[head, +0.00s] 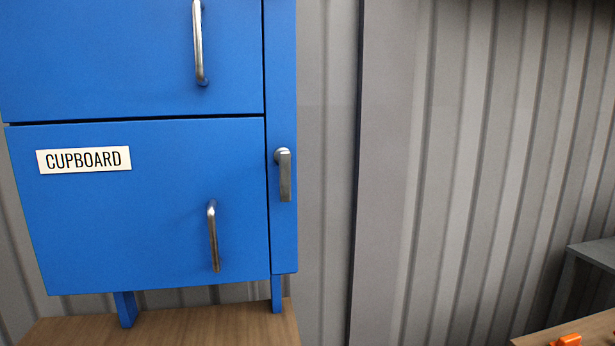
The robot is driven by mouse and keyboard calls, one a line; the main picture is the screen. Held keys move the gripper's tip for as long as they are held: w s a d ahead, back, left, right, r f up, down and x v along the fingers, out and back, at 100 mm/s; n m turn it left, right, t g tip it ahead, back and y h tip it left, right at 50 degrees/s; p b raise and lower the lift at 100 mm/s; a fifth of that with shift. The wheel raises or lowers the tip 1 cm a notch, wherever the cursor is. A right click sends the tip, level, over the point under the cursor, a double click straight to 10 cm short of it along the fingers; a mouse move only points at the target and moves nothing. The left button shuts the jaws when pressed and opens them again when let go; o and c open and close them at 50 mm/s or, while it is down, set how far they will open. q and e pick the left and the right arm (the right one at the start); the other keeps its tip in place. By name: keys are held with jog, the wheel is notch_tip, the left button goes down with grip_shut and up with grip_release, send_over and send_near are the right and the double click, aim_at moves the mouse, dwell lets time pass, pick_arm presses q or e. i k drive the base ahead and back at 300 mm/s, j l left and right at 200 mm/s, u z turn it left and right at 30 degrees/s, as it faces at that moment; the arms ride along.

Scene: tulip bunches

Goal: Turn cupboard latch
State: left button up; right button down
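A blue cupboard (150,220) stands on short legs at the left in the head view, with a white "CUPBOARD" label (84,160) on its lower door. The latch (285,176) is a grey metal lever on the narrow blue strip right of the lower door. Its lever hangs straight down from its pivot. The lower door has a vertical metal handle (213,237). The lower door looks shut. Neither of my grippers is in view.
An upper blue door (130,60) has its own metal handle (199,45). A wooden surface (220,325) lies under the cupboard. Grey corrugated wall (480,150) is behind. An orange object (568,340) and a grey surface (597,252) show at the lower right.

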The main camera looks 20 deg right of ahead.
aim_at(282, 156)
jog(key=i+l, duration=0.1)
jog(key=l, duration=1.4)
